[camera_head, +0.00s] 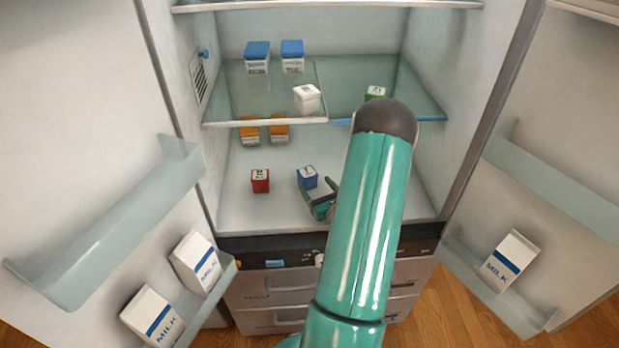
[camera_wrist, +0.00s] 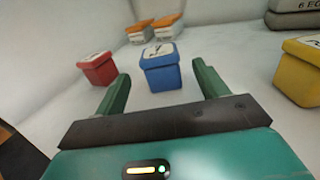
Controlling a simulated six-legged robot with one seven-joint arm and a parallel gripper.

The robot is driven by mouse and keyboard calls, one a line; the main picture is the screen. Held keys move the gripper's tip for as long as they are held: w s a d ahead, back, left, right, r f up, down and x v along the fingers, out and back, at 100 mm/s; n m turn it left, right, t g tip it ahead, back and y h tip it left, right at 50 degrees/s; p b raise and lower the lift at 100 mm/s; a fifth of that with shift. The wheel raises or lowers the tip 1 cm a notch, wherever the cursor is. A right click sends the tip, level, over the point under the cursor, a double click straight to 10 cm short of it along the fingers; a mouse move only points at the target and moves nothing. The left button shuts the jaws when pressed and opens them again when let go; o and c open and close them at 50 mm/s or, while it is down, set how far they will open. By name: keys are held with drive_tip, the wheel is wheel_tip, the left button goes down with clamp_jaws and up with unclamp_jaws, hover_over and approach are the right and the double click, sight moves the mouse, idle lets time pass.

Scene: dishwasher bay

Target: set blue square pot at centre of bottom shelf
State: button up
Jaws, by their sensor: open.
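The blue square pot (camera_head: 308,177) stands upright on the bottom shelf (camera_head: 285,214) inside the open fridge, near the middle of its width. It has a white label on its lid. In the wrist view the blue pot (camera_wrist: 160,70) is straight ahead, just beyond and between the fingertips. My gripper (camera_head: 321,199) is at the front of that shelf, open and empty, with its two green fingers pointing at the pot. The wrist view shows my gripper (camera_wrist: 160,78) with the fingers spread wide and apart from the pot.
A red pot (camera_head: 260,181) stands left of the blue one; a yellow pot (camera_wrist: 300,72) stands right. Orange-topped cartons (camera_head: 250,131) are behind. The glass shelf (camera_head: 262,95) above holds a white box (camera_head: 306,98). Open doors with milk cartons (camera_head: 196,262) flank the bay.

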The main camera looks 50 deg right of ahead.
drive_tip(key=shift+v, duration=1.75)
